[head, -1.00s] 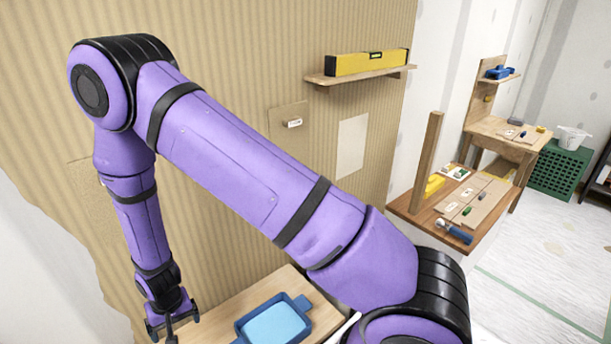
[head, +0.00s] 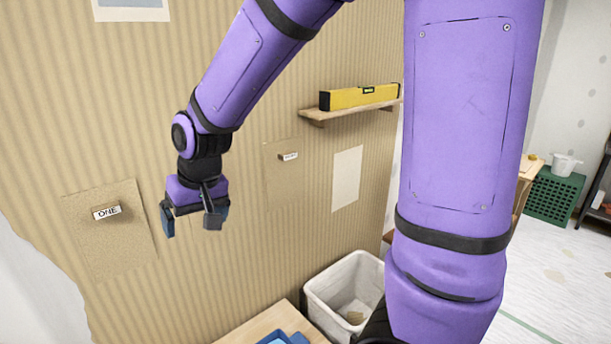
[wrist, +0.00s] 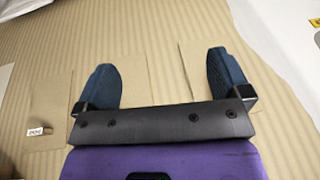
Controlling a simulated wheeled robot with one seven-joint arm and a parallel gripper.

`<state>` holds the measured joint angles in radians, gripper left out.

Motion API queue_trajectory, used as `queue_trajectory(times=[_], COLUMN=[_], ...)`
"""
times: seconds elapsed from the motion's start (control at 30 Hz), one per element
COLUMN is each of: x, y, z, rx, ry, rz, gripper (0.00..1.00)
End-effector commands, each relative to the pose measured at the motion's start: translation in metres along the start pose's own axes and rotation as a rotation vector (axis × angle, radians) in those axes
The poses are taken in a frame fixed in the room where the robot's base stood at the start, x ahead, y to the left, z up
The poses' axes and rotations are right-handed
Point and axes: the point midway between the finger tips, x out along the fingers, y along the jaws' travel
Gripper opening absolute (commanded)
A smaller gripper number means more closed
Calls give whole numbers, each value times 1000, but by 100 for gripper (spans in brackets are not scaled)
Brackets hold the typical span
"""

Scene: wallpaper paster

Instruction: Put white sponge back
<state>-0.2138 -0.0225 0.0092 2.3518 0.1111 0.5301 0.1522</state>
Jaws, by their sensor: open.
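I cannot make out a white sponge in either view. My gripper (head: 190,222) is open and empty, pointing down in front of the corrugated wall, right of the "ONE" tag. In the wrist view its two dark blue fingers (wrist: 161,76) stand wide apart with nothing between them, against the tan wall. The blue tray (head: 284,338) is cut off at the bottom edge of the head view, on the wooden table (head: 250,326). Whatever lies in the tray is not visible there.
A "ONE" tag (head: 107,212) sits on a wall patch (head: 120,248). A shelf (head: 350,108) with a yellow level (head: 360,96) is right of the gripper. A white bin (head: 372,272) stands beside the table. A green crate (head: 553,200) is far right. My arm hides the wall's right side.

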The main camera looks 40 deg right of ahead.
Motion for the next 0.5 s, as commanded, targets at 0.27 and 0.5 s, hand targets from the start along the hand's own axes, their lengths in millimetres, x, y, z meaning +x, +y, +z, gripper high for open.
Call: queue_trajectory(times=[0.27, 0.5], x=[-85, -140], y=[35, 60], z=[40, 90], rx=[-18, -31], ry=[80, 139], rz=[22, 56], gripper=[95, 95])
